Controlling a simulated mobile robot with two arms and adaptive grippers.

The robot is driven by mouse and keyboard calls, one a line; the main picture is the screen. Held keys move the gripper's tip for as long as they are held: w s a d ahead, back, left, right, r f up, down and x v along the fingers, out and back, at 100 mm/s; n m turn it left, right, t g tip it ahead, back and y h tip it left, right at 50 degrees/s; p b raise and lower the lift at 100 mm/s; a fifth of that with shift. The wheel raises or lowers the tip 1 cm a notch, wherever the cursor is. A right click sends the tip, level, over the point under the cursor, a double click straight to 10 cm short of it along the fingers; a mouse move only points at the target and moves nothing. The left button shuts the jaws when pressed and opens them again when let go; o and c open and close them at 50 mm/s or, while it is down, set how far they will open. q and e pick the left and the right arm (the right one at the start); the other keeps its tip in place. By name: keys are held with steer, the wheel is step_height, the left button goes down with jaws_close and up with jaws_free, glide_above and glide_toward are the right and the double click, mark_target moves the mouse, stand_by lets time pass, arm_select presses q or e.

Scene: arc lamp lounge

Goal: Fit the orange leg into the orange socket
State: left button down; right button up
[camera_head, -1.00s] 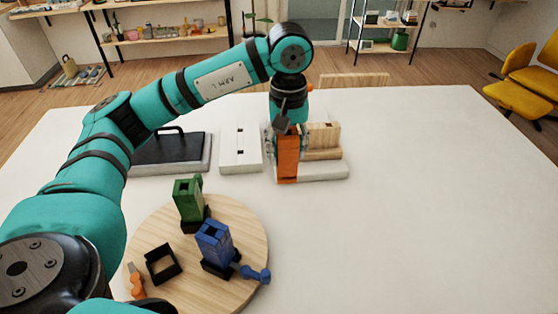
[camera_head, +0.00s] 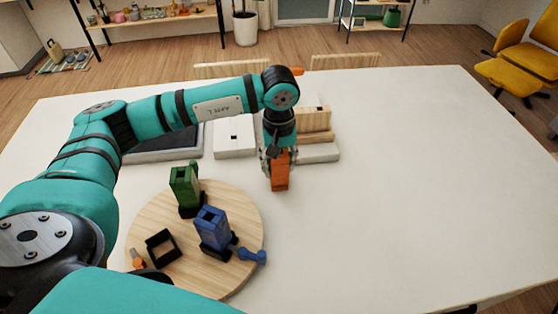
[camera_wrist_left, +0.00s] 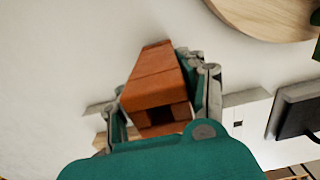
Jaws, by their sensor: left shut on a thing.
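My left gripper (camera_head: 279,157) is shut on the orange leg (camera_head: 280,181) and holds it upright, right of the round wooden board (camera_head: 238,275). The wrist view shows the leg (camera_wrist_left: 152,75) between the fingers. On the board, an empty black square socket (camera_head: 162,248) stands beside a small orange piece (camera_head: 138,259). No orange-coloured socket is visible. A green leg (camera_head: 185,184) and a blue leg (camera_head: 211,228) stand in black sockets on the board. My right gripper is not in view.
A small blue piece (camera_head: 252,256) lies at the board's right edge. Behind stand a dark tray (camera_head: 165,145), a white slotted block (camera_head: 234,140) and a wooden block (camera_head: 315,118) on a white base. The white table (camera_head: 430,190) is clear on the right.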

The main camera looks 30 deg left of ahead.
arm_select(q)
steer(key=shift+f, duration=0.2)
steer(key=c, duration=0.8)
jaws_free()
steer(key=shift+o, duration=0.4)
steer(key=shift+r, duration=0.1)
steer(key=shift+r, duration=0.1)
